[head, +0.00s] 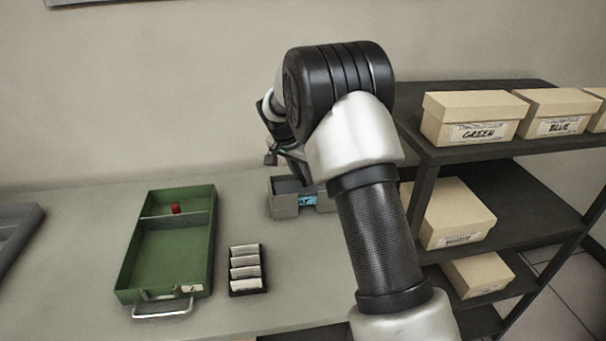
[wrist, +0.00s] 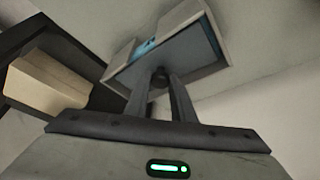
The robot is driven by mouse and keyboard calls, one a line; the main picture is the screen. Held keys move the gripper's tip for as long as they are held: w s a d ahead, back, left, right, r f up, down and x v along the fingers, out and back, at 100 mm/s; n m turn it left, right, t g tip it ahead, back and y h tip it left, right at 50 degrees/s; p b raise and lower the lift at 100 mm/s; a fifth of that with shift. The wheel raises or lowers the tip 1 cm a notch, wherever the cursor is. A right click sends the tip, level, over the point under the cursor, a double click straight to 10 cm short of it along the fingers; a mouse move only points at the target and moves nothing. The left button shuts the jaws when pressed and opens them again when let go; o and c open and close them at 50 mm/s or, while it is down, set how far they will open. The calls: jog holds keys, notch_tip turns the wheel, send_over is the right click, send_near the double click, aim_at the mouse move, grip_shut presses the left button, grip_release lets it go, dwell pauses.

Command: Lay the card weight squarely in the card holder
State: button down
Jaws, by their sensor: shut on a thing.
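The card holder (head: 284,208) is a grey open-topped box with a blue label, standing on the table by the wall, partly hidden by my arm. It also shows in the wrist view (wrist: 214,30), with blue along its inner edge. The card weight (wrist: 185,55) is a dark grey slab with a round black knob. My gripper (wrist: 159,82) is shut on the knob. The slab is at the holder's opening; I cannot tell whether it rests inside or hangs just above. In the head view my arm hides most of the gripper and weight.
A dark shelf (head: 470,150) with cardboard boxes (head: 470,132) is close on the right. Table between tray and holder is clear.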

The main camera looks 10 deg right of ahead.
jog(key=c, duration=1.4)
grip_release()
jog(key=shift+r, duration=0.1)
jog(key=shift+c, duration=0.2)
jog(key=v, duration=1.7)
jog(key=shift+r+p, duration=0.15)
jog(key=shift+p, duration=0.2)
jog(key=shift+s+a, duration=0.1)
